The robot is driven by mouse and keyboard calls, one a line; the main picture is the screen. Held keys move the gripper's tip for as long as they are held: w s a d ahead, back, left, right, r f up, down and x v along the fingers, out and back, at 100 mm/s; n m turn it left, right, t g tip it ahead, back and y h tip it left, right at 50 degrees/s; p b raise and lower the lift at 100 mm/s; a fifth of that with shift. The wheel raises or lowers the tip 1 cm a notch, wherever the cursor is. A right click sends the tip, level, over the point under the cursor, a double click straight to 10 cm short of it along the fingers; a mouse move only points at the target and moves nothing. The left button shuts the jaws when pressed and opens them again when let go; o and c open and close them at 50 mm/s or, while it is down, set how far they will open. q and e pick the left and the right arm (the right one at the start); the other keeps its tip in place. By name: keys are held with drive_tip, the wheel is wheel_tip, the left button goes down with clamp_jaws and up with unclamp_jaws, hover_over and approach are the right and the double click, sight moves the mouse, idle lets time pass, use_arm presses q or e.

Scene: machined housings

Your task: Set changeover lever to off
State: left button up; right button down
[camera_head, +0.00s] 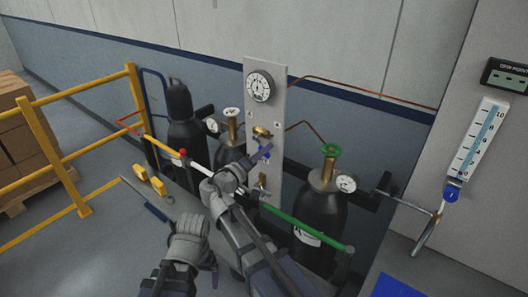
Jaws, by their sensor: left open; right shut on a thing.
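The changeover lever (267,155) shows as a small blue handle on the pale upright panel (283,100), below a brass fitting. My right gripper (261,154) is at it and shut on it; its fingers and wrist hide part of the lever, so its exact angle is hard to tell. My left gripper (160,206) is open and empty, low and to the left, apart from the panel. A round white gauge (260,86) is on the panel above the lever.
Dark gas cylinders stand on both sides of the panel, one with a green handwheel (331,150). A green bar (303,226) crosses in front at right. A yellow railing (86,90) and boxes (18,130) are at left. A blue-scaled meter (477,140) hangs at right.

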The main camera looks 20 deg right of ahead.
idle(0.7)
drive_tip(key=shift+w+a+f+m+b, duration=0.15)
drive_tip(key=shift+f+m+b, duration=0.1)
drive_tip(key=shift+m, duration=0.35)
drive_tip(key=shift+w+a+f+m+b, duration=0.15)
drive_tip(key=shift+f+m+b, duration=0.1)
drive_tip(key=shift+m, duration=0.35)
drive_tip(key=shift+w+a+f+m+b, duration=0.2)
drive_tip(key=shift+w+a+m, duration=0.2)
drive_tip(key=shift+m, duration=1)
drive_tip(key=shift+w+a+f+m+b, duration=0.2)
drive_tip(key=shift+w+m, duration=0.3)
drive_tip(key=shift+m, duration=0.9)
drive_tip(key=shift+w+a+f+m+b, duration=0.2)
drive_tip(key=shift+w+a+m, duration=0.25)
drive_tip(key=shift+m, duration=0.95)
drive_tip(key=c, duration=0.7)
unclamp_jaws()
drive_tip(key=shift+c, duration=0.2)
